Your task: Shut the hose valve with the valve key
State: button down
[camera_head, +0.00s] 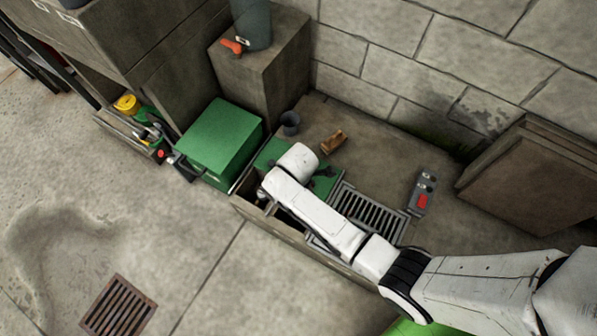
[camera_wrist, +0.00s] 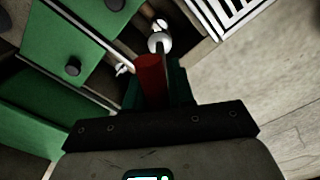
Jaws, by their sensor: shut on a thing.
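My gripper (camera_wrist: 160,76) is shut on a red cylindrical handle (camera_wrist: 149,75), which looks like the valve key's. Its lower end is hidden by the fingers and dark palm. Just past it in the wrist view is a pale round metal part (camera_wrist: 159,42) with a small knob above. A small white fitting (camera_wrist: 122,70) lies left of the handle. I cannot tell which of these is the hose valve, or whether the key touches it. In the head view my white arm reaches over the open pit box and hides the gripper and key.
A green lid with dark knobs (camera_head: 324,182) and a grate (camera_head: 370,212) flank the pit opening. A green box (camera_head: 222,140), dark cup (camera_head: 290,121), brown item (camera_head: 334,141) and grey switch box (camera_head: 421,188) stand around it. Open floor lies in front.

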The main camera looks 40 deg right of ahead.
notch_tip(320, 180, down, 5)
jog(key=n+b, duration=0.1)
jog(key=n, duration=0.4)
jog(key=shift+w+r+b, duration=0.1)
jog(key=shift+r+b, duration=0.05)
jog(key=shift+b, duration=0.2)
jog(key=shift+f, duration=0.2)
jog(key=shift+r+p, duration=0.1)
jog(key=shift+p, duration=0.2)
dwell(0.7)
jog(key=shift+f+b, duration=1.2)
jog(key=shift+f, duration=0.65)
dwell(1.3)
